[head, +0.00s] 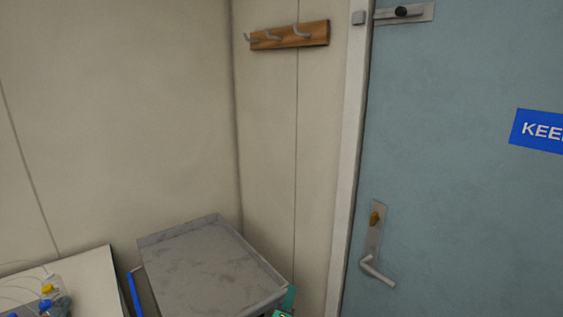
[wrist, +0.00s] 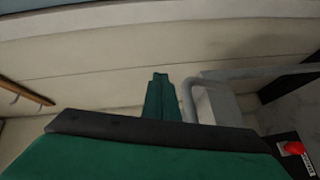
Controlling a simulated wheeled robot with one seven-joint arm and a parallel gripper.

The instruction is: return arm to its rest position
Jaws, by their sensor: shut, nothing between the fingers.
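In the wrist view my gripper (wrist: 160,82) shows its green fingers together, with nothing between them. They point at a bare beige wall. A grey tube-like rail (wrist: 198,90) shows just right of the fingers; I cannot tell how far it is from them. In the head view only a small teal piece, probably part of my arm, shows at the bottom edge beside the grey cart; the fingers cannot be made out there.
A grey tray-topped cart (head: 213,270) stands in the corner. A pale bench (head: 90,285) at lower left holds bottles (head: 50,295) with blue and yellow caps. A blue-grey door (head: 450,200) is shut at right. A wooden hook rack (head: 290,36) hangs on the wall.

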